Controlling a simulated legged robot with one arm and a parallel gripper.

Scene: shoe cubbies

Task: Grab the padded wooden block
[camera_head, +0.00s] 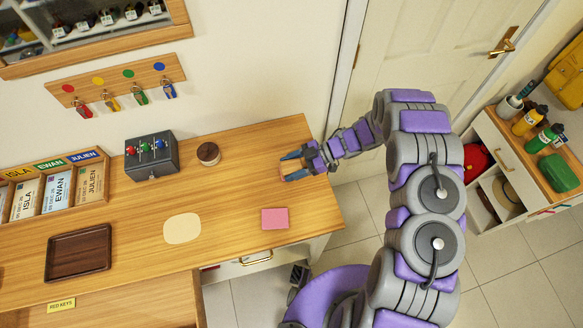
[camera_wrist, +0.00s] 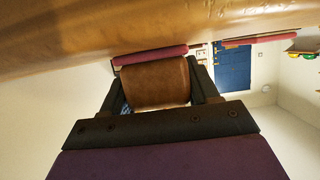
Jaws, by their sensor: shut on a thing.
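The padded wooden block (camera_wrist: 155,85) is brown, with a thin dark pink pad (camera_wrist: 150,56) along its far face in the wrist view. My gripper (camera_head: 291,166) is at the far right end of the wooden table in the head view. In the wrist view my gripper's two dark fingers (camera_wrist: 158,92) are shut on the block's sides. In the head view the block is small and partly hidden between the fingers. The pad side is close to the table surface. I cannot tell whether it touches.
A pink square (camera_head: 275,218) and a cream rounded patch (camera_head: 182,228) lie on the table (camera_head: 230,190). A round wooden piece (camera_head: 208,154), a grey box (camera_head: 151,155) with coloured knobs and a dark tray (camera_head: 79,253) are farther left. A door (camera_head: 440,60) stands behind my arm.

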